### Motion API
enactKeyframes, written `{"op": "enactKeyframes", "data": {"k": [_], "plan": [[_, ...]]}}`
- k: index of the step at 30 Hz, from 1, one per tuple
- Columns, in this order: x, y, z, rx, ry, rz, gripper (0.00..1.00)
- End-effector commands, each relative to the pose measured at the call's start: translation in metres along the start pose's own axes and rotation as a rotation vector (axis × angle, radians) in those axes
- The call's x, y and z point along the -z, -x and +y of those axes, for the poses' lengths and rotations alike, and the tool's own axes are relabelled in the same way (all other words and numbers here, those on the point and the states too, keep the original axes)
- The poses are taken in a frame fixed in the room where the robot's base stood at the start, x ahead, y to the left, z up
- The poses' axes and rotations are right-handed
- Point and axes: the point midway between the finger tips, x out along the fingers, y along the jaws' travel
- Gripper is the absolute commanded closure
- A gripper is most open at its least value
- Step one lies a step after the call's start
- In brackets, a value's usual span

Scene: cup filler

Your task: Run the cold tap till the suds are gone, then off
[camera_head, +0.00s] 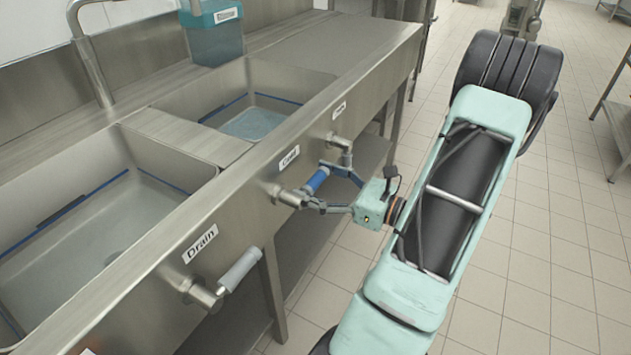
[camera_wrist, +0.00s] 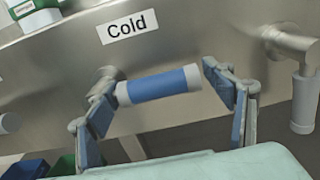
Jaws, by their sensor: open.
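The cold tap's handle has a blue sleeve with pale ends (camera_head: 317,181). It juts sideways from its valve under the "Cold" label (camera_head: 289,157). In the wrist view the blue handle (camera_wrist: 157,85) lies nearly level. My gripper (camera_head: 316,186) is open around it; in the wrist view my gripper (camera_wrist: 158,78) has one finger near each end of the handle. I cannot tell whether they touch it. The left basin (camera_head: 75,225) and right basin (camera_head: 251,122) have blue lines on their walls. Pale bluish water seems to lie in them; suds are not clear. The spout (camera_head: 88,55) stands behind the left basin.
A grey lever (camera_head: 240,270) sits by the "Drain" label (camera_head: 199,244). Another tap (camera_head: 341,148) lies beyond the cold one; it also shows in the wrist view (camera_wrist: 303,100). A teal container (camera_head: 213,38) stands behind the right basin. Tiled floor is open at right.

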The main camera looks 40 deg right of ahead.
Motion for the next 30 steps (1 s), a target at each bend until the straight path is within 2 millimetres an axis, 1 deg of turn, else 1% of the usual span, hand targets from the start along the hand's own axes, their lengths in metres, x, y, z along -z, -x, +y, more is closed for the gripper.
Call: {"op": "enactKeyframes", "data": {"k": [1,2,18,26,30], "plan": [[0.0,0.0001,0.0,0.0,0.0,0.0,0.25],[-0.0001,0.0002,0.0,0.0,0.0,0.0,0.28],[0.0001,0.0005,0.0002,-0.001,0.001,0.0,0.87],[0.0013,0.0005,0.0004,-0.001,-0.027,0.0,0.87],[0.0045,0.0006,0.0006,-0.001,-0.085,0.001,0.87]]}}
